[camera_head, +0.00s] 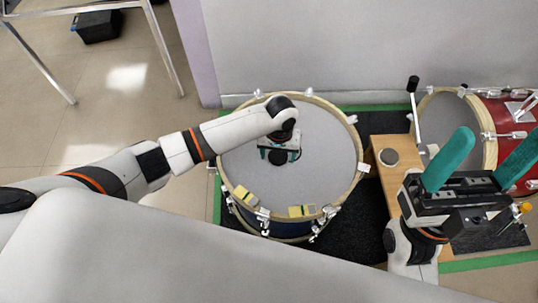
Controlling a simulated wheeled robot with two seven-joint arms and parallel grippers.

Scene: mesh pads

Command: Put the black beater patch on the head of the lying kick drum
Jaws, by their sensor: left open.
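The kick drum lies with its pale grey head (325,160) facing up inside a wooden hoop. My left gripper (279,154) is over the middle of the head, pointing down, with its fingers apart. A dark round shape, which looks like the black beater patch (279,158), shows between and below the fingers. The gripper partly hides it, and I cannot tell whether it lies flat on the head. My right gripper (499,142) is at the right, its two teal fingers wide apart and nothing between them.
A wooden box (382,184) with a grey disc (389,157) on it stands right of the drum. A red drum (495,110) and a beater (413,90) are behind my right gripper. A metal-legged table (165,50) stands upper left.

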